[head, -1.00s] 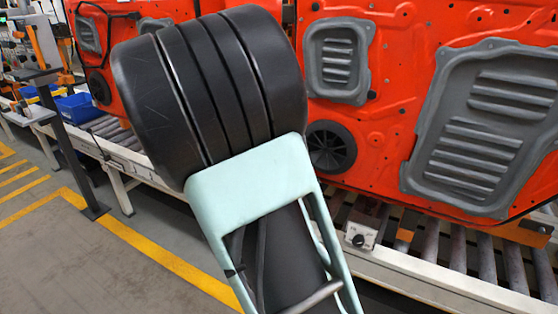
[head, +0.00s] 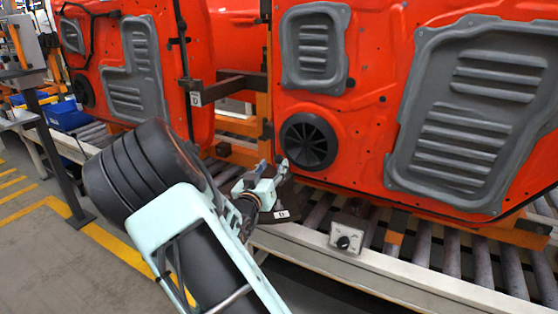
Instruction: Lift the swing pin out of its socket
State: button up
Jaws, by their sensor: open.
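My gripper (head: 273,165) shows in the head view in front of the rollers, below and left of the round black speaker on the right orange door. Its two fingertips are apart and point up toward the gap between the doors. I see nothing between them. I cannot make out the swing pin or its socket; they may be too small to tell or hidden behind my arm and gripper.
Two orange door panels, the left (head: 140,70) and the right (head: 365,120), stand above a roller conveyor (head: 425,237). A dark bracket (head: 235,86) spans the gap between them. A white control box with a knob (head: 347,236) sits on the conveyor's front rail.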

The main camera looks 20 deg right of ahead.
aim_at(277, 160)
jog(key=x, duration=0.5)
jog(key=shift+w+d, duration=0.25)
jog(key=shift+w, duration=0.05)
jog(key=shift+c, duration=0.6)
grip_shut()
